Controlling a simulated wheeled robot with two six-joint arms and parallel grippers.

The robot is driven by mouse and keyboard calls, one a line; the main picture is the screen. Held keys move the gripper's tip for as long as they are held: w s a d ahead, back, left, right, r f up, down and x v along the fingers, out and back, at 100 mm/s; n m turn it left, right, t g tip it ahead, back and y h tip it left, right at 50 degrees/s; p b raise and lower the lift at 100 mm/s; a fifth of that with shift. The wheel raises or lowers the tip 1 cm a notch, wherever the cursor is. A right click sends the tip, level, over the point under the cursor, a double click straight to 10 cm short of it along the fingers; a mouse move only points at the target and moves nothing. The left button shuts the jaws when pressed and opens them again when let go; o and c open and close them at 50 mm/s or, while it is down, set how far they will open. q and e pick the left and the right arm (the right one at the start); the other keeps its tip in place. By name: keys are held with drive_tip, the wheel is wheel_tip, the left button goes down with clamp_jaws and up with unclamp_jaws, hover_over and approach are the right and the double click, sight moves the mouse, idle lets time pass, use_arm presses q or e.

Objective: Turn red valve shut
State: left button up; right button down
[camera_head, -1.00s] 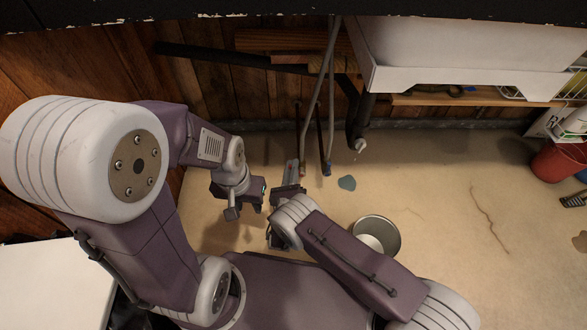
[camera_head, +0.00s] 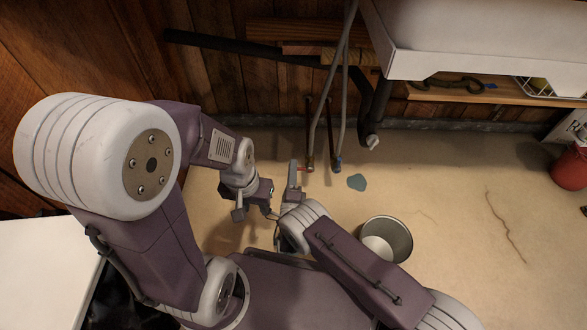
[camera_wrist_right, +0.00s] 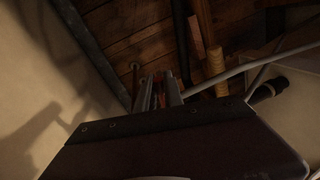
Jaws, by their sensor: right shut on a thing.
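The red valve (camera_head: 302,170) is a small red handle low on the left pipe near the floor, mostly covered by my right gripper. My right gripper (camera_head: 293,174) is shut on it, its grey fingers beside the foot of the pipe. In the right wrist view the fingers (camera_wrist_right: 160,92) are close together with a bit of red between them. A blue valve (camera_head: 337,164) sits on the neighbouring pipe to the right, apart from the gripper. My left gripper (camera_head: 269,199) hangs to the left of the right one, apart from the valve; its jaw gap is unclear.
A metal bucket (camera_head: 400,236) stands on the floor at the right of my right arm. A puddle (camera_head: 357,182) lies near the pipes. A black drain pipe (camera_head: 379,108) and white sink (camera_head: 450,45) are above right. A red bucket (camera_head: 570,168) is far right.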

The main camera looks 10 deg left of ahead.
drive_tip(key=shift+a+f+n, duration=0.1)
drive_tip(key=shift+f+n, duration=0.15)
drive_tip(key=shift+n, duration=0.35)
drive_tip(key=c, duration=1.5)
unclamp_jaws()
drive_tip(key=shift+o, duration=0.2)
drive_tip(key=shift+r, duration=0.1)
